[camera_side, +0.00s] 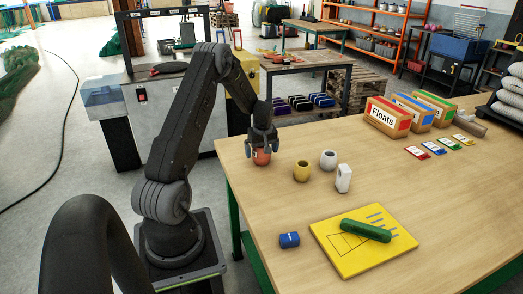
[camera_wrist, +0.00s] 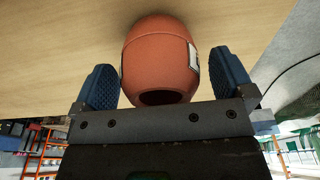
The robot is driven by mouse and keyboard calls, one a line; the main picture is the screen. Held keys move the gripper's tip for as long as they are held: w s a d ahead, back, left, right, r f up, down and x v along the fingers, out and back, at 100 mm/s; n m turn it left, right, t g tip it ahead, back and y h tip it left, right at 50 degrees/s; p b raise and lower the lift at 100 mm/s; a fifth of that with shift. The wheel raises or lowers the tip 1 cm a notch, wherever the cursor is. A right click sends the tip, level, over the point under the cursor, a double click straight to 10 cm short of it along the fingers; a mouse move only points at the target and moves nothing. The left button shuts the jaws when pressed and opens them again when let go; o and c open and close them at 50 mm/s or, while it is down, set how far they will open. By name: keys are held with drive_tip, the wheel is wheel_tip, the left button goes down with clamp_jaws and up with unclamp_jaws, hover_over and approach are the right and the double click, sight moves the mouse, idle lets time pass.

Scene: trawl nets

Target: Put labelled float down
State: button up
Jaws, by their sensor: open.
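A red-orange float (camera_side: 262,157) stands at the left edge of the wooden table (camera_side: 430,190). My gripper (camera_side: 262,143) is right above it, with its fingers around the float's upper part. In the wrist view the float (camera_wrist: 160,55) sits between the two blue fingers of my gripper (camera_wrist: 160,82), with a pale label on its right side. The float's underside meets the table, as far as I can see.
A yellow float (camera_side: 301,171), a white float (camera_side: 328,160) and a white bottle-like item (camera_side: 343,178) stand to the right. A blue item (camera_side: 289,240) and a yellow board (camera_side: 355,262) with a green roll (camera_side: 366,230) lie in front. A box marked Floats (camera_side: 386,117) stands at the back.

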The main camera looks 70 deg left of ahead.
wheel_tip(320, 180, up, 12)
drive_tip(key=d, duration=0.2)
drive_tip(key=w+d+r+m+t, duration=0.1)
drive_tip(key=d+r+m, duration=0.2)
drive_tip(key=d+r, duration=0.3)
drive_tip(key=w+d+r+m+t, duration=0.1)
drive_tip(key=d+r+m, duration=0.15)
drive_tip(key=d, duration=0.55)
drive_tip(key=s+d+r+m+t, duration=0.1)
drive_tip(key=s+d+r+m, duration=0.25)
drive_tip(key=d, duration=0.55)
drive_tip(key=s+d+r+m+t, duration=0.1)
drive_tip(key=s+d+r+m, duration=0.25)
drive_tip(key=d, duration=0.55)
drive_tip(key=s+d+f+m+t+h, duration=0.1)
drive_tip(key=s+d+m, duration=0.4)
drive_tip(key=s+d, duration=0.3)
drive_tip(key=shift+s+f+t+h, duration=0.15)
drive_tip(key=shift+s+t+h, duration=0.15)
drive_tip(key=shift+s+h, duration=0.1)
